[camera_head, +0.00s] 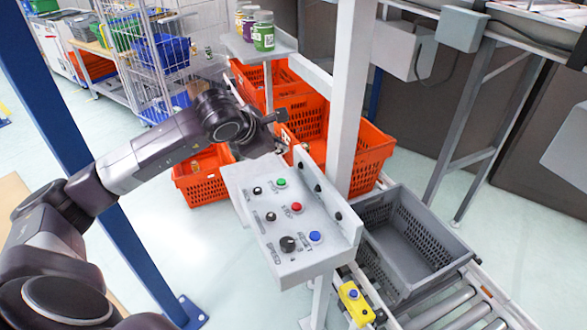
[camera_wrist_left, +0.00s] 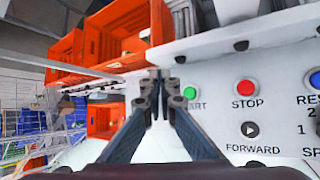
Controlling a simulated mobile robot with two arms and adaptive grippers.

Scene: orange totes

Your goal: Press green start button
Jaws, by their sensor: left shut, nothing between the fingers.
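The grey control panel (camera_head: 265,215) stands tilted at the centre of the head view. The green start button (camera_head: 281,183) is at its far end, with the red stop button (camera_head: 297,208) and the blue button (camera_head: 316,237) nearer. In the left wrist view the green button (camera_wrist_left: 190,92) shows just right of my fingers, partly hidden by them. My left gripper (camera_head: 283,130) is shut and empty, above and beyond the panel's far end. In the left wrist view its fingertips (camera_wrist_left: 158,76) meet beside the green button; contact cannot be told. My right gripper is not in view.
Black knobs (camera_head: 288,243) sit on the panel. Orange totes (camera_head: 205,180) are stacked behind it. A white post (camera_head: 348,100) rises close to its right. A grey crate (camera_head: 405,240) lies on rollers at the right. Jars (camera_head: 263,32) stand on a shelf.

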